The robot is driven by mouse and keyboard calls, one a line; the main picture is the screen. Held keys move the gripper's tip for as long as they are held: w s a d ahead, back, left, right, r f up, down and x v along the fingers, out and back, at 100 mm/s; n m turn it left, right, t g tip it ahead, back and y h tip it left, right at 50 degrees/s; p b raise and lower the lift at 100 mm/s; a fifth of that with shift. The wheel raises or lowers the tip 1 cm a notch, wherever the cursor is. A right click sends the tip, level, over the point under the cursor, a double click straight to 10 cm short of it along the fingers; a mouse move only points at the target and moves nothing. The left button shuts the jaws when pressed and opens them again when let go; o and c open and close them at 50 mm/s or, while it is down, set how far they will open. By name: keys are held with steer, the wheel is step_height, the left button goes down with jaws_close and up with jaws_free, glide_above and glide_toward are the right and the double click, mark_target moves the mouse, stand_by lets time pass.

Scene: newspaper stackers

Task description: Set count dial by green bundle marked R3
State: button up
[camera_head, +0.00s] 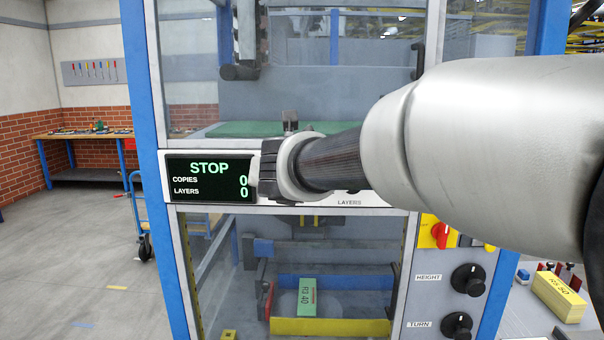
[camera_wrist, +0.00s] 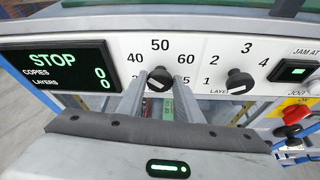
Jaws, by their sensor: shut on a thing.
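The count dial (camera_wrist: 160,76) is a black knob on the white panel, with 40, 50 and 60 printed around it in the wrist view. Lower marks are partly hidden by my fingers. My gripper (camera_wrist: 160,84) has a finger on each side of the knob and is shut on it. In the head view my gripper (camera_head: 270,170) is at the panel and hides this dial. The knob's white mark shows, but its exact setting is hard to tell. The green bundle (camera_head: 307,297) lies inside the lower bay; its label appears to read R3 40.
The display (camera_head: 209,178) reads STOP, copies 0, layers 0. A layers dial (camera_wrist: 239,82) sits right of the count dial. Height (camera_head: 467,280) and turn (camera_head: 456,325) knobs are lower right. A yellow bundle (camera_head: 560,295) lies on a table at right.

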steer(key=shift+n+h+p, duration=0.3)
steer(key=shift+n+p, duration=0.05)
steer(key=shift+n, duration=0.15)
steer(key=shift+f, duration=0.15)
steer(key=o, duration=1)
steer(key=shift+o, duration=0.2)
steer(key=shift+a+r, duration=0.1)
steer(key=shift+r, duration=0.1)
